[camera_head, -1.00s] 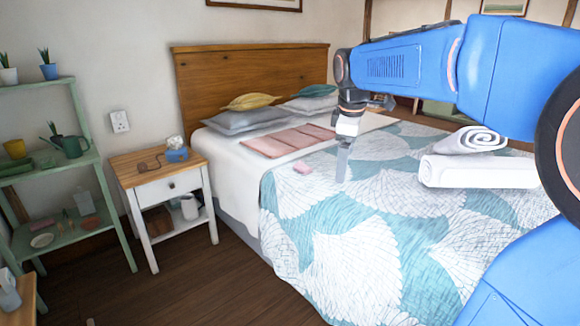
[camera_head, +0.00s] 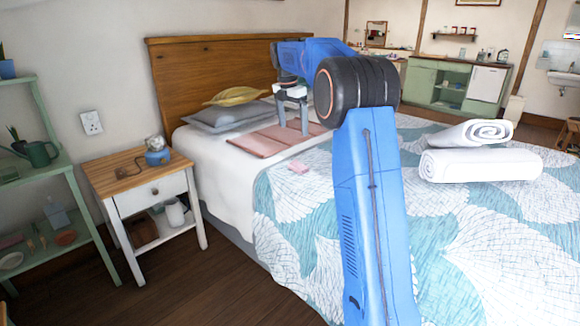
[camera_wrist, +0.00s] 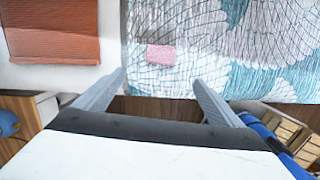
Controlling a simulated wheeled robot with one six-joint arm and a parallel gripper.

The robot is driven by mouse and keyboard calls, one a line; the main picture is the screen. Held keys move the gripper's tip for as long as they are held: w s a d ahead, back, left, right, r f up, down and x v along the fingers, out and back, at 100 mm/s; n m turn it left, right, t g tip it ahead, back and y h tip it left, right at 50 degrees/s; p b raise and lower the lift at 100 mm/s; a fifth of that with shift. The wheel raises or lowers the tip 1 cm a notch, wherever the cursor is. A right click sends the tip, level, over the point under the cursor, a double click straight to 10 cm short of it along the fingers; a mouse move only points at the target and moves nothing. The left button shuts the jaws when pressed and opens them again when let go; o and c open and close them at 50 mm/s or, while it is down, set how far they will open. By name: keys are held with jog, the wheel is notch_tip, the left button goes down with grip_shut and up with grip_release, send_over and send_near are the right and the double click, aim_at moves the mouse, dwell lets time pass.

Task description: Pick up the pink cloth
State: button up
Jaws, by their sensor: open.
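A small pink cloth (camera_head: 299,167) lies on the patterned bedspread, close to its edge with the white sheet. It also shows in the wrist view (camera_wrist: 161,55), ahead of the fingertips and roughly centred between them. My gripper (camera_head: 293,127) is open and empty, with its fingers pointing down. In the head view it appears over the larger folded pink blanket (camera_head: 262,145), apart from the small cloth. The wrist view shows both fingers of my gripper (camera_wrist: 160,80) spread, with nothing between them.
The bed (camera_head: 250,205) has a wooden headboard (camera_head: 200,80) and grey and yellow pillows. Rolled white towels (camera_head: 480,165) lie on the right of the bedspread. A nightstand (camera_head: 140,175) with a blue item and a green shelf (camera_head: 60,165) stand at left. The bedspread around the cloth is clear.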

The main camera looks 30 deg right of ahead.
send_over(299, 163)
jog(key=a, duration=0.2)
jog(key=f, duration=1.2)
jog(key=shift+w+d, duration=0.1)
jog(key=shift+d, duration=0.1)
jog(key=shift+s+d+f, duration=0.1)
jog(key=shift+d+f, duration=0.1)
jog(key=shift+f, duration=0.7)
jog(key=shift+s+d+f, duration=0.1)
jog(key=shift+d+f, duration=0.15)
jog(key=shift+f, duration=0.65)
jog(key=shift+d+f, duration=0.2)
jog(key=shift+f, duration=0.7)
jog(key=shift+c, duration=0.6)
jog(key=c, duration=1)
